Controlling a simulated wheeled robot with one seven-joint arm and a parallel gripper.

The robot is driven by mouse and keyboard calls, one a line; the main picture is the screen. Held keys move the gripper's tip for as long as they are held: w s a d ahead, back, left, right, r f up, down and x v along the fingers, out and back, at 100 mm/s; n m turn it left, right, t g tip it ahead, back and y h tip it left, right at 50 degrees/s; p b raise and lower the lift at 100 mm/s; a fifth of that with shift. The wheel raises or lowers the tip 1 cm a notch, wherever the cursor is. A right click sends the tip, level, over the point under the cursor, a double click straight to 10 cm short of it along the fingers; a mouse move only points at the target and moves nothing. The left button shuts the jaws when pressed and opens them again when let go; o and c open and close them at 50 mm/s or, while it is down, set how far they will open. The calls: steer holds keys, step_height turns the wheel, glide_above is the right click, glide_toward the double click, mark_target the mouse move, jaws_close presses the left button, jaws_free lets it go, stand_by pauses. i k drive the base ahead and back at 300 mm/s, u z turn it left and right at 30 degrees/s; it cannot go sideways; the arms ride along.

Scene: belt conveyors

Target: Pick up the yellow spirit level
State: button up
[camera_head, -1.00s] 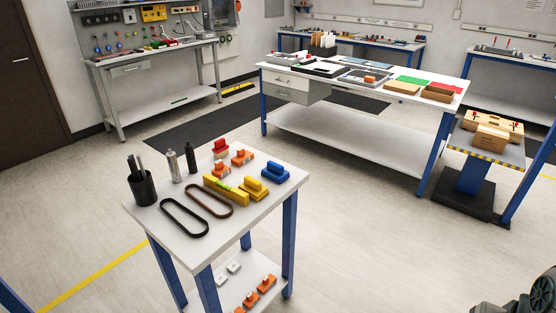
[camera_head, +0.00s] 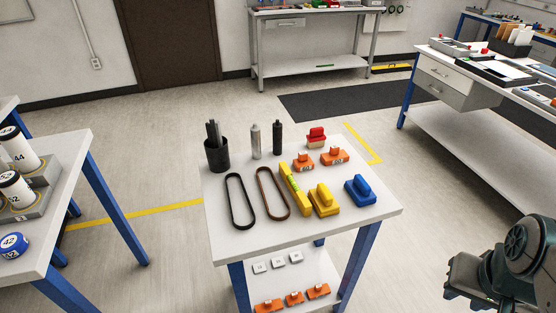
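The yellow spirit level (camera_head: 295,189) lies flat on the small white-topped table (camera_head: 370,211), a long yellow bar with a green vial near its middle. A brown belt loop (camera_head: 272,193) lies just left of it. A yellow block with a raised handle (camera_head: 323,199) sits close on its right. Part of my arm shows at the lower right, well apart from the table. My gripper's fingers cannot be made out in this view.
The table also holds a black belt loop (camera_head: 240,201), a pen cup (camera_head: 217,155), two bottles, orange blocks (camera_head: 334,155), a red-topped piece (camera_head: 316,138) and a blue block (camera_head: 360,191). Open floor lies between the tables.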

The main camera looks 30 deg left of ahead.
mark_target(303, 203)
steer(key=u, duration=0.85)
steer(key=i, duration=0.8)
steer(key=u, duration=0.7)
